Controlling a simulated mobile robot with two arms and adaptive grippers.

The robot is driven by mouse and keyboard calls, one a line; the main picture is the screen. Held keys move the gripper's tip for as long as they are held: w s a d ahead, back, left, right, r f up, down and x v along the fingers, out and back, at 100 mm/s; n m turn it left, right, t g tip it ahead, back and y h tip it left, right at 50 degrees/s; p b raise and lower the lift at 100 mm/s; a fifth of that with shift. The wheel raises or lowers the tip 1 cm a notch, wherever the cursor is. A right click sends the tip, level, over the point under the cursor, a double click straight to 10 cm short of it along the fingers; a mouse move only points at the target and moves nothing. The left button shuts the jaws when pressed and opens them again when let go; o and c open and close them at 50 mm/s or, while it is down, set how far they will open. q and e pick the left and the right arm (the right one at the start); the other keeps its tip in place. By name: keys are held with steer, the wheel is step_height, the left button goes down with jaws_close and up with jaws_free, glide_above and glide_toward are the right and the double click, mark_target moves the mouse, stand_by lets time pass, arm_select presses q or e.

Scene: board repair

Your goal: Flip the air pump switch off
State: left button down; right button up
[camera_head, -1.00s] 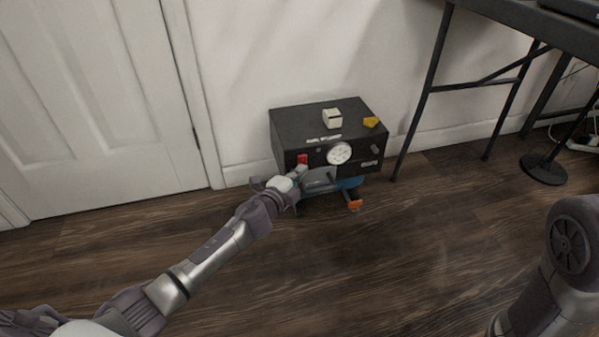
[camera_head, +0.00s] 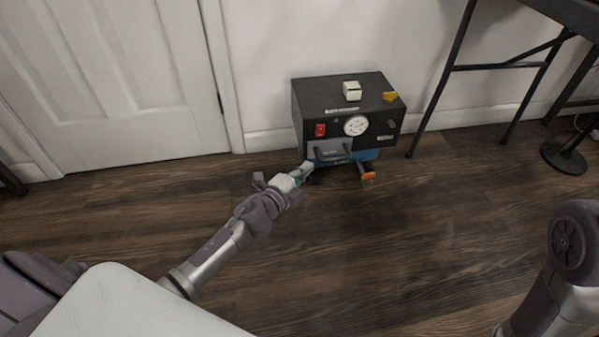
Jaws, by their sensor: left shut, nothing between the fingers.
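The air pump (camera_head: 340,100) is a black box with a blue base, standing on the floor against the white wall. A red switch (camera_head: 320,130) sits at the left of its front face, in plain view; its position is too small to tell. A round white gauge (camera_head: 355,125) is to the right of the switch. My left gripper (camera_head: 304,169) is shut and empty, in front of and below the switch, near the pump's lower left corner. I cannot tell if it touches the pump. My right gripper is out of view.
A grey handle (camera_head: 331,151) sticks out at the pump's lower front. A white block (camera_head: 352,91) and a yellow piece (camera_head: 389,96) sit on top. An orange-tipped part (camera_head: 368,176) lies by the base. A black-legged table (camera_head: 506,66) stands right.

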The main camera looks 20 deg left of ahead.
arm_select(q)
steer(key=shift+f+v, duration=0.1)
steer(key=shift+v, duration=0.55)
steer(key=shift+f+v, duration=0.15)
steer(key=shift+v, duration=0.5)
